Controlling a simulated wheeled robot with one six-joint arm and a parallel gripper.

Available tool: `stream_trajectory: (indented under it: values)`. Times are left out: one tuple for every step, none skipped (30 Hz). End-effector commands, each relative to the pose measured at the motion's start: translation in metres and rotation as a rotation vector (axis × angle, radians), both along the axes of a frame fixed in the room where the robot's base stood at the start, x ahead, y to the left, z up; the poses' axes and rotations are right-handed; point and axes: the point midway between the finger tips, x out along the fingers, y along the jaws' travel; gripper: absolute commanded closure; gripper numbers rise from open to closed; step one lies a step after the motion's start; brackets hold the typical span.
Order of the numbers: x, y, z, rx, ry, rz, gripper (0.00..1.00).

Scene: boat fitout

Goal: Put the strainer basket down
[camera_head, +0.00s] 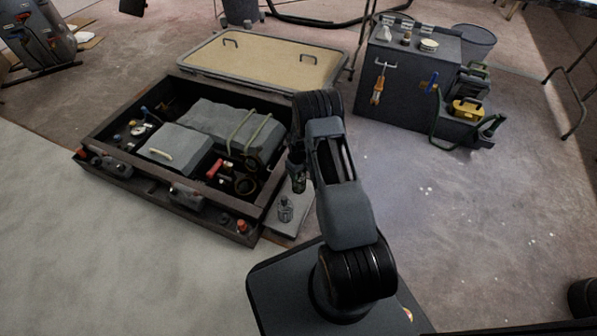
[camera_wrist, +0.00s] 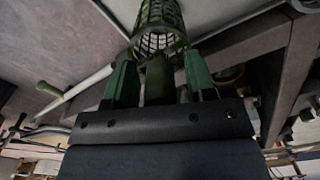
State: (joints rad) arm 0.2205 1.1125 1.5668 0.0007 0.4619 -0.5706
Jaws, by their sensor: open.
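The strainer basket (camera_head: 286,209) is a small mesh cylinder on a pale grey board (camera_head: 303,213), beside the near right corner of the dark engine box. In the wrist view, the basket (camera_wrist: 160,26) is a greenish open cage just beyond the fingertips. My gripper (camera_head: 299,181) points down just above the basket in the head view. In the wrist view, my gripper (camera_wrist: 160,75) has its two green fingers apart, with a dark stem-like part between them. Whether the fingers touch that part cannot be told.
The open dark box (camera_head: 245,236) holds grey housings, hoses and a red-handled fitting (camera_head: 215,169); its rim is close to my gripper's left. A tan panel (camera_head: 262,64) lies behind. A dark tool cabinet (camera_head: 405,92) stands back right.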

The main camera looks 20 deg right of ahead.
Motion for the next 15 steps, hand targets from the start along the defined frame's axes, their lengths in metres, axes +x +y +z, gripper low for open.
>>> stream_trajectory:
  values:
    - [0.000, 0.000, 0.000, 0.000, 0.000, 0.000, 0.49]
    - [0.000, 0.000, 0.001, 0.000, 0.000, 0.000, 0.49]
    - [0.000, 0.000, 0.002, 0.000, 0.000, 0.000, 0.49]
    - [0.000, 0.000, 0.004, 0.000, 0.000, 0.000, 0.49]
    - [0.000, 0.000, 0.006, 0.000, 0.000, 0.000, 0.49]
    - [0.000, 0.000, 0.011, -0.001, -0.001, 0.000, 0.49]
    - [0.001, 0.000, 0.015, -0.001, -0.001, 0.000, 0.49]
    - [0.001, 0.000, 0.020, -0.001, -0.001, 0.000, 0.49]
    - [0.001, 0.000, 0.027, 0.000, -0.002, 0.000, 0.49]
    - [0.001, 0.000, 0.034, 0.000, -0.002, 0.000, 0.49]
    - [0.000, 0.000, 0.040, -0.001, -0.001, 0.000, 0.49]
    - [0.000, 0.000, 0.048, -0.001, -0.001, 0.000, 0.49]
    - [0.001, 0.000, 0.055, 0.000, -0.002, 0.000, 0.49]
    - [0.001, 0.000, 0.061, 0.000, -0.002, 0.000, 0.49]
    - [0.001, 0.000, 0.068, 0.000, -0.002, 0.000, 0.49]
